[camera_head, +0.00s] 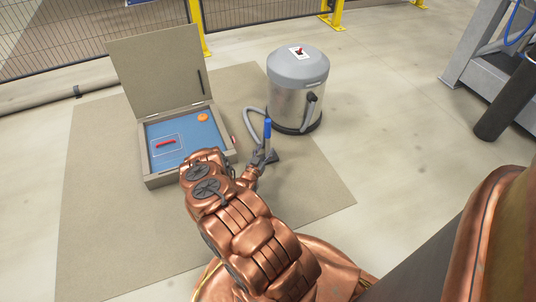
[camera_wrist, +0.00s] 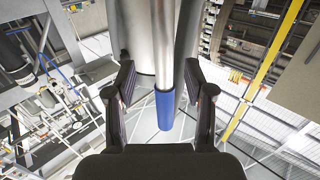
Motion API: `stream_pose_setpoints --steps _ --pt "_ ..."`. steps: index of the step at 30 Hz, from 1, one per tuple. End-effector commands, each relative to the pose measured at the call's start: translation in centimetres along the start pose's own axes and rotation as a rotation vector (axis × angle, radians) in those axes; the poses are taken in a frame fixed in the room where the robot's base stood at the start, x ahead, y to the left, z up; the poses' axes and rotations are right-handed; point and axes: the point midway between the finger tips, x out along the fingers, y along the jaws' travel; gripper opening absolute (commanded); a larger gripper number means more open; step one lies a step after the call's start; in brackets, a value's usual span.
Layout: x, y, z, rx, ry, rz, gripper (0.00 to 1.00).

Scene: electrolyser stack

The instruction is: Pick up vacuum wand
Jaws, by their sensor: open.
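The vacuum wand (camera_head: 267,131) stands upright beside the vacuum, with a blue grip that shows above my gripper (camera_head: 262,158). In the wrist view the wand's blue grip (camera_wrist: 166,108) and silver tube lie between the two dark fingers of my gripper (camera_wrist: 160,75). The fingers are open, one on each side of the wand, with gaps visible on both sides. The wand's lower end is partly hidden by my gripper and arm in the head view.
A grey vacuum canister (camera_head: 298,95) with a hose (camera_head: 253,121) stands just behind the wand. An open box (camera_head: 222,157) with a red handle (camera_head: 165,143) and an orange disc (camera_head: 203,117) on its blue panel lies to the left. Bare mat (camera_head: 95,225) surrounds them.

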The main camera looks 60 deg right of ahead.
Motion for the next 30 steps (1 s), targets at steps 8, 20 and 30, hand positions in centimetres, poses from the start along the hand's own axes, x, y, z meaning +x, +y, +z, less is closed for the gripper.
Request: stream_pose_setpoints --steps 8,20,30 --pt "3.3 -0.3 0.5 0.002 0.004 0.003 0.53" --pt "4.8 -0.4 0.3 0.0 -0.001 0.0 0.5" --pt "4.8 -0.4 0.3 0.0 -0.001 0.001 0.15"
